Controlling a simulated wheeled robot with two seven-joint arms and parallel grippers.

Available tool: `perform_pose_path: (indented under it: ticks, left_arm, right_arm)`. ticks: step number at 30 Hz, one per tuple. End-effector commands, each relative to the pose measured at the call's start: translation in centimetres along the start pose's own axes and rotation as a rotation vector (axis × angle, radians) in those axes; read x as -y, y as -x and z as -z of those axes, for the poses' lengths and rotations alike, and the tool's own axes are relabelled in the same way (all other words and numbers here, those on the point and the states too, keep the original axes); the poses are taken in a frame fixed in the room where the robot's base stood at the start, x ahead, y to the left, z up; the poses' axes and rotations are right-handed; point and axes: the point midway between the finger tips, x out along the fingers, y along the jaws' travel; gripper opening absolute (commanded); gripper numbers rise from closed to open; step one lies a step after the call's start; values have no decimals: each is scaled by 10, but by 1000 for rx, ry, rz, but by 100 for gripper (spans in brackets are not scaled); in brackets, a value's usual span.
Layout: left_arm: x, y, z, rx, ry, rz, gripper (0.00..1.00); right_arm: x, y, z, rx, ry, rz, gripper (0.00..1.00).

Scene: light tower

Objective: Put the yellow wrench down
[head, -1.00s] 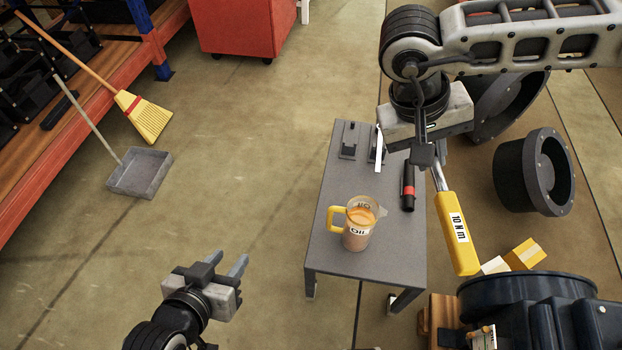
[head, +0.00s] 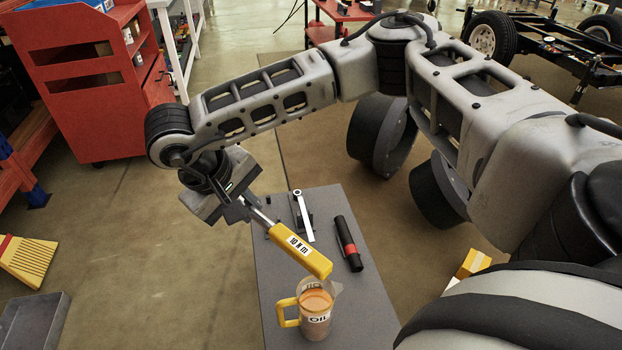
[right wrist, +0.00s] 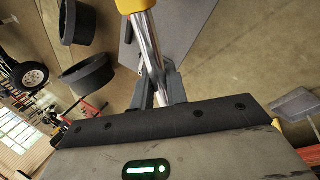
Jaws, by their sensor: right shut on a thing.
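The yellow wrench (head: 304,257) has a yellow handle marked 10 Nm and a silver shaft. My right gripper (head: 250,207) is shut on the silver shaft, and the handle slants down to the right. In the head view the handle overlaps the small grey table (head: 357,300) and ends just above the oil jug's rim; whether it touches the jug I cannot tell. In the right wrist view the fingers (right wrist: 160,92) close around the shaft, with the yellow handle end at the top edge. The wrench's head is hidden by the gripper. My left gripper is out of view.
The oil jug (head: 315,315) with a yellow handle stands on the table. A black and red cylinder (head: 347,243) and a silver wrench-like tool (head: 303,216) on a dark holder are farther back. Bare tabletop shows right of the jug. A red cabinet (head: 80,75) stands back left.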

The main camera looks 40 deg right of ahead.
Motion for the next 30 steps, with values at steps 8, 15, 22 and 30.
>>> perform_pose_path:
  ticks: [8, 15, 22, 30]
  left_arm:
    - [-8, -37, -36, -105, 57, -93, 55]
    - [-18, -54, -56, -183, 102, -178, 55]
    - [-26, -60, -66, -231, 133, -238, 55]
    - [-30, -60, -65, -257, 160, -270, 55]
  right_arm:
    - [7, -125, 35, -31, 72, -2, 0]
    - [-7, -222, 53, -54, 124, -2, 0]
    - [-25, -282, 58, -71, 158, -3, 0]
    - [-28, -311, 58, -76, 173, -3, 0]
